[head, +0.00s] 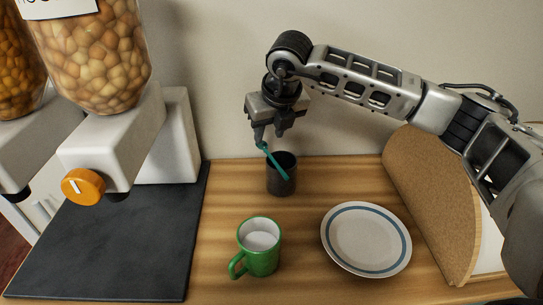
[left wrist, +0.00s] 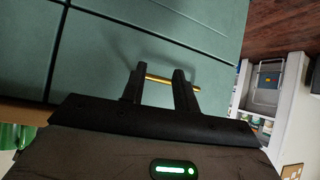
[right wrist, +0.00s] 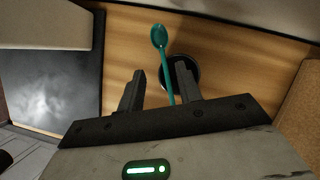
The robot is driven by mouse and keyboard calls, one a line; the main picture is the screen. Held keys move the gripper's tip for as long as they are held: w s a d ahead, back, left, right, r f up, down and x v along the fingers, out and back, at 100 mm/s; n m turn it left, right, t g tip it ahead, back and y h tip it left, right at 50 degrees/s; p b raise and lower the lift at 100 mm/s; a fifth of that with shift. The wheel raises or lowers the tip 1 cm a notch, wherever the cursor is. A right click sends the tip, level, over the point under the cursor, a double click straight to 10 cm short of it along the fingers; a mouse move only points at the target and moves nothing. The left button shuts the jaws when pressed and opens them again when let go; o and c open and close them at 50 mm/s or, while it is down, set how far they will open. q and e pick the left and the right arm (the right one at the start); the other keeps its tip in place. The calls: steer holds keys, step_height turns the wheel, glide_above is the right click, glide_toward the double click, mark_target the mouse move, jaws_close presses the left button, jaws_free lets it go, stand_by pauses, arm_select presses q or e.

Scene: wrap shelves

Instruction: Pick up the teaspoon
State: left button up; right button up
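The teal teaspoon (head: 272,159) leans in a dark cup (head: 282,184) on the wooden counter, its upper end sticking out to the left. My right gripper (head: 268,139) is above the cup, fingers down, close to the spoon's upper end. In the right wrist view the spoon (right wrist: 165,62) runs between the spread fingers (right wrist: 158,88), nearer the right one, with its bowl beyond the tips. Whether a finger touches it is unclear. The cup (right wrist: 190,68) is partly behind the right finger. My left gripper (left wrist: 157,76) is open and empty, shown only in the left wrist view.
A green mug (head: 261,258) and a plate with a blue ring (head: 366,238) stand in front of the cup. A cork board (head: 428,200) stands at the right. Dispensers (head: 100,60) overhang a dark mat (head: 115,245) at the left. A gold handle (left wrist: 160,79) shows past my left fingers.

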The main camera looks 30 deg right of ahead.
mark_target(268, 152)
steer(key=x, duration=0.1)
steer(key=p+x, duration=0.1)
steer(key=x, duration=0.2)
steer(key=shift+s+d+f, duration=0.2)
steer(key=shift+s+d, duration=0.05)
steer(key=shift+s, duration=0.05)
steer(key=shift+w+f, duration=0.2)
steer(key=shift+f, duration=0.35)
steer(key=shift+f, duration=0.1)
steer(key=shift+c, duration=0.3)
jaws_close()
